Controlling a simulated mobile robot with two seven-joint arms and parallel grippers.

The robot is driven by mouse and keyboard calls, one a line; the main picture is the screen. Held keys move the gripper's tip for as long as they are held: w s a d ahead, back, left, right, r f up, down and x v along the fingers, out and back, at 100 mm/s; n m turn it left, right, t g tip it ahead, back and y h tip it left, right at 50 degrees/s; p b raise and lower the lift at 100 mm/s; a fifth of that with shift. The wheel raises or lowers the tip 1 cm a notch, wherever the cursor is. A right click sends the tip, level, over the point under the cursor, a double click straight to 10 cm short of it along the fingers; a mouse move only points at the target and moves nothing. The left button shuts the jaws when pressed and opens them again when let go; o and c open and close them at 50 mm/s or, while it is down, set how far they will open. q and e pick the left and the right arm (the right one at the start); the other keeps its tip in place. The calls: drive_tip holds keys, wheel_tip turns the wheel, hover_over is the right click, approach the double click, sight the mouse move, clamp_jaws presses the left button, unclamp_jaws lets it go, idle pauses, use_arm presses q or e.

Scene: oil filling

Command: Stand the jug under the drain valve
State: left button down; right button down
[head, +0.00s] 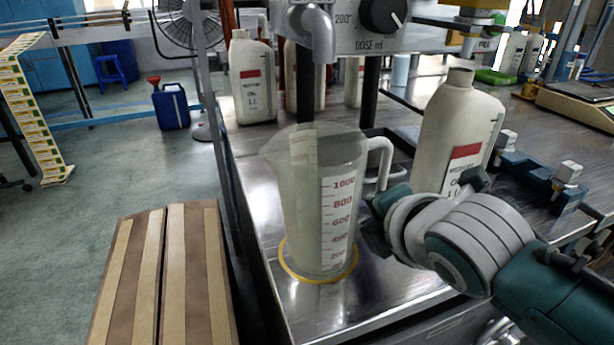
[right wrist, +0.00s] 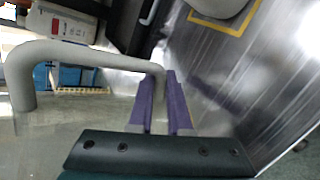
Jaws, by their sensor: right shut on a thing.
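The jug (head: 338,215) is tall, translucent and upright, with red volume marks and a light handle (head: 386,160) on its right. Its base shows inside a yellow ring (head: 286,268) on the metal bench; I cannot tell whether it touches the bench. The grey drain valve spout (head: 320,35) points down above and behind the jug's mouth. My right gripper (head: 374,215) is at the jug's right side. In the right wrist view its purple fingers (right wrist: 163,105) are shut on the lower end of the handle (right wrist: 75,55). My left gripper is not in view.
A white bottle (head: 455,125) with a red label stands right of the jug, behind my right arm. Other bottles (head: 252,80) stand at the back. The bench's left edge runs close beside the jug. A cardboard box (head: 165,270) is at the lower left.

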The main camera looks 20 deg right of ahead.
drive_tip(key=shift+f, duration=0.2)
drive_tip(key=c, duration=0.8)
unclamp_jaws()
drive_tip(key=shift+o, duration=0.2)
drive_tip(key=p+v, duration=0.3)
drive_tip(key=v, duration=0.6)
drive_tip(key=shift+r+p, duration=0.1)
drive_tip(key=shift+p, duration=0.3)
drive_tip(key=shift+s+r, duration=0.25)
drive_tip(key=shift+s, duration=0.15)
drive_tip(key=s+a+r+m+g+y+p, duration=0.1)
drive_tip(key=s+r+m+g+p, duration=0.7)
drive_tip(key=s+r+m+p, duration=1.1)
wheel_tip(320, 180, up, 33)
drive_tip(key=p, duration=3.3)
drive_tip(key=shift+w+r, duration=0.15)
drive_tip(key=shift+w, duration=0.3)
